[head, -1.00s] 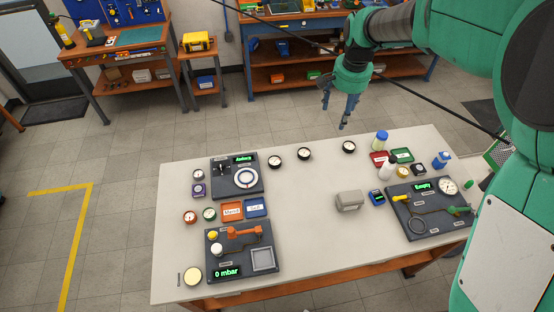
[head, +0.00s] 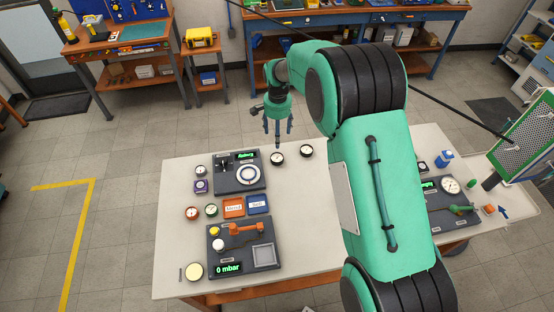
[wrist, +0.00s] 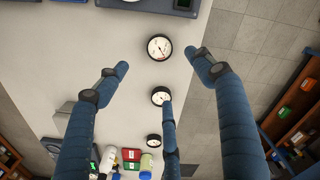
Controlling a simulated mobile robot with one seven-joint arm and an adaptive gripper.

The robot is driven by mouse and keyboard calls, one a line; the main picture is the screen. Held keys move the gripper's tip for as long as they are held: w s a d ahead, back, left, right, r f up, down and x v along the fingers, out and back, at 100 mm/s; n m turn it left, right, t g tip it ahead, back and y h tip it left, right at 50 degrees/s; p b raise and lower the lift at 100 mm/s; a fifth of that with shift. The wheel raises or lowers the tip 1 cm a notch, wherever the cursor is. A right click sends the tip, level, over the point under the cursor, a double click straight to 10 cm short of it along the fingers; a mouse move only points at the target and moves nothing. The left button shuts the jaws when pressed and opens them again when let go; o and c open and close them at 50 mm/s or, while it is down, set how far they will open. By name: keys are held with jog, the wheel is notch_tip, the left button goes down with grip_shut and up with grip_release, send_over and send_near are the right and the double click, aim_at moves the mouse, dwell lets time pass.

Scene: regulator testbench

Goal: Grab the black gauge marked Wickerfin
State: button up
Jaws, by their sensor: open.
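Two black-rimmed round gauges with white dials stand at the table's far edge: the left gauge (head: 277,158) and the right gauge (head: 306,151). The wrist view shows three such gauges in a row: an upper one (wrist: 159,47), a middle one (wrist: 161,95) and a smaller-looking lower one (wrist: 153,140). The name Wickerfin is not legible on any of them. My gripper (head: 278,133) is open and empty, pointing down above the far edge near the left gauge. In the wrist view its fingers spread around the upper and middle gauges; one fingertip partly overlaps the middle gauge.
A panel with a ring dial (head: 241,185) stands left of the gauges. My arm hides the table's middle right. A white bottle and coloured trays show in the wrist view.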

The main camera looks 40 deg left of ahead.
jog(key=shift+f, duration=0.15)
send_over(277, 157)
jog(key=shift+w+f, duration=0.15)
jog(key=shift+f, duration=4.05)
jog(key=shift+f, duration=0.15)
jog(key=shift+f, duration=2.45)
jog(key=c, duration=1.4)
jog(key=shift+c, duration=0.2)
jog(key=shift+r, duration=0.15)
